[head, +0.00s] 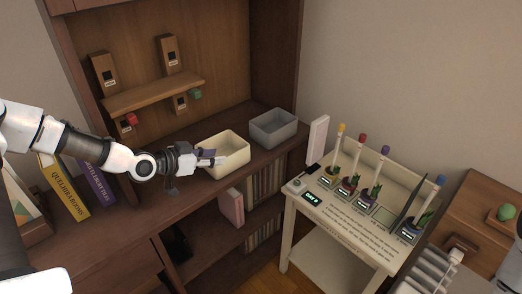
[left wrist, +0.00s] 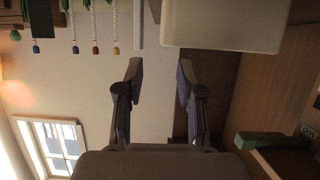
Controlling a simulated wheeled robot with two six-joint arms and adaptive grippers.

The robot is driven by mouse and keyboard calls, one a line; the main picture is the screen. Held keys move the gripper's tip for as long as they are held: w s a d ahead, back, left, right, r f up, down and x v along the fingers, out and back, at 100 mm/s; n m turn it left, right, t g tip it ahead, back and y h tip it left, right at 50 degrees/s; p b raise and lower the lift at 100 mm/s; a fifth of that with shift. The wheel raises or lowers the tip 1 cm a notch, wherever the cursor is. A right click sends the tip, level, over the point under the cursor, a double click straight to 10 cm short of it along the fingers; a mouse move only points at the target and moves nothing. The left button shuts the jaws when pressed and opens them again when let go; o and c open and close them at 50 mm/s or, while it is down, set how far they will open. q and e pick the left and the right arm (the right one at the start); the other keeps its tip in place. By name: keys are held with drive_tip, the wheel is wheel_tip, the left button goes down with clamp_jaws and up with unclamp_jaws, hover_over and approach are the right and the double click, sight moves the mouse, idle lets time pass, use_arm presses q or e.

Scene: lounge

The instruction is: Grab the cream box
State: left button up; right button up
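The cream box (head: 238,163) is an open-topped bin with rounded corners on the brown shelf, left of a grey bin. My left gripper (head: 213,157) reaches in from the left and overlaps the box's left side in the head view. In the left wrist view my left gripper (left wrist: 160,72) has its two fingers spread with nothing between them. The cream box (left wrist: 225,25) shows there at the top, just past the right-hand fingertip. I cannot tell if that finger touches it. My right gripper is not in view.
The grey bin (head: 275,128) stands right of the cream box. Yellow and purple books (head: 64,188) stand left, under my arm. A small shelf (head: 150,95) is above. A cream side table (head: 340,226) with several coloured-topped items stands at right.

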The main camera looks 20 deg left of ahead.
sight(232, 154)
use_arm(q)
drive_tip(key=shift+w+a+f, duration=0.1)
drive_tip(key=shift+w+f, duration=0.25)
drive_tip(key=shift+f, duration=0.2)
drive_tip(key=shift+w+f, duration=0.15)
drive_tip(key=shift+w, duration=0.05)
drive_tip(key=shift+w+d+f+b, duration=0.1)
drive_tip(key=shift+w+d+b, duration=0.35)
drive_tip(key=shift+w+b, duration=0.1)
drive_tip(key=x, duration=0.5)
drive_tip(key=shift+w+b, duration=0.2)
drive_tip(key=shift+b, duration=0.1)
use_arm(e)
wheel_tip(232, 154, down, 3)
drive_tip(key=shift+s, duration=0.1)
use_arm(q)
clamp_jaws()
